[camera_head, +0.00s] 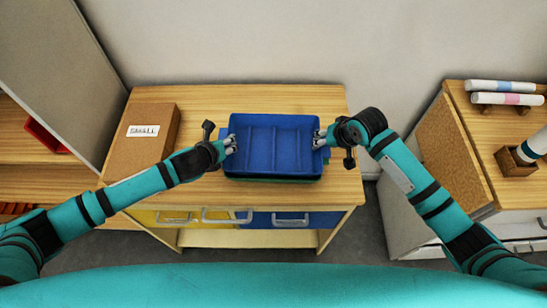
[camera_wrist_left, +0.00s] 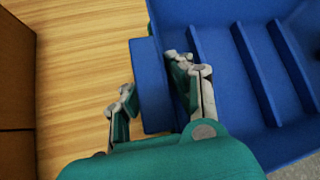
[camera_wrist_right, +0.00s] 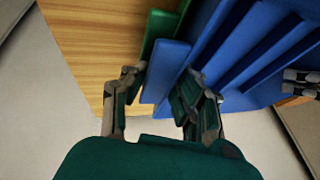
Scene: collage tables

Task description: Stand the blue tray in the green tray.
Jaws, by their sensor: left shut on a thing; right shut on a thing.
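The blue tray (camera_head: 272,146) has raised ribs across its floor and is level over the middle of the wooden table. The green tray (camera_head: 270,179) is mostly hidden under it; a green edge shows below the blue tray's front, and a green strip shows in the right wrist view (camera_wrist_right: 160,28). I cannot tell whether the blue tray touches it. My left gripper (camera_head: 231,145) is shut on the blue tray's left handle, which lies between its fingers in the left wrist view (camera_wrist_left: 150,90). My right gripper (camera_head: 318,139) is shut on the right handle (camera_wrist_right: 165,75).
The wooden table (camera_head: 225,97) has a brown box (camera_head: 145,137) with a white label on its left. Yellow and blue drawers sit under its front. A second table at right holds paper rolls (camera_head: 503,86) and a wooden holder (camera_head: 515,160). Free tabletop lies behind the trays.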

